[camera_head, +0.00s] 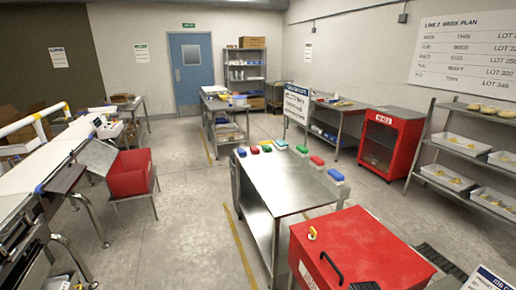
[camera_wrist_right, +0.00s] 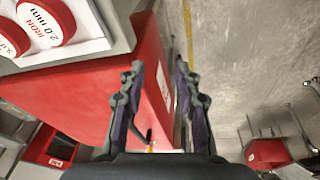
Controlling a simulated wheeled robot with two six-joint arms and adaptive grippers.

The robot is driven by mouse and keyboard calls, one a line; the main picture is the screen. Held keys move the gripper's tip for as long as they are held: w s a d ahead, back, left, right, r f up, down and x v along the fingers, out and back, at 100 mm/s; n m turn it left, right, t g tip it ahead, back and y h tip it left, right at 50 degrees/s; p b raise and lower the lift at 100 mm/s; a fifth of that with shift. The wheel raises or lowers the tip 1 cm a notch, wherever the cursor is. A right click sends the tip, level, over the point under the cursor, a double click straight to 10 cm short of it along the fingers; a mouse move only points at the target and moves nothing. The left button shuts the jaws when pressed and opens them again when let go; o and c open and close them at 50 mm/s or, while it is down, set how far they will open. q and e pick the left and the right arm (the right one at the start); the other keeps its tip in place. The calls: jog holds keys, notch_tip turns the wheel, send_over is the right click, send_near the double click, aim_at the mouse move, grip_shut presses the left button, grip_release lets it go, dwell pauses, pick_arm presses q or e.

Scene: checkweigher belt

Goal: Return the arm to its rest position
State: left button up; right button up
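My right gripper (camera_wrist_right: 159,70) shows in the right wrist view. Its two dark fingers stand apart with nothing held between them. They are in front of a red cabinet side (camera_wrist_right: 98,92) and the grey floor (camera_wrist_right: 235,60). My left gripper is in no view.
A steel table (camera_head: 285,185) carries several coloured blocks along its back and right edges. A red box with a black handle (camera_head: 332,268) stands at the front. A red bin (camera_head: 130,175) is at left, by the belt. Floor (camera_head: 190,215) is clear between.

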jog(key=s+a+r+t, duration=0.1)
jog(key=s+r, duration=0.1)
jog(key=s, duration=0.5)
jog(key=s+r, duration=0.3)
jog(key=s, duration=0.4)
jog(key=s+d+f+g+b, duration=0.1)
jog(key=s+f+b, duration=0.15)
jog(key=f, duration=1.55)
jog(key=s+d+f+b, duration=0.15)
jog(key=f+b, duration=0.25)
jog(key=f, duration=1.3)
pick_arm(q)
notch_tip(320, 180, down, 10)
jog(key=b, duration=0.3)
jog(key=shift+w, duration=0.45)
pick_arm(e)
jog(key=s+d+f+g, duration=0.1)
jog(key=s+f, duration=1.5)
jog(key=f, duration=0.2)
jog(key=shift+s+f+m, duration=0.2)
jog(key=shift+m, duration=0.2)
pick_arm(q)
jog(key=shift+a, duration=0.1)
pick_arm(e)
jog(key=shift+d, duration=0.15)
jog(key=shift+c, duration=0.4)
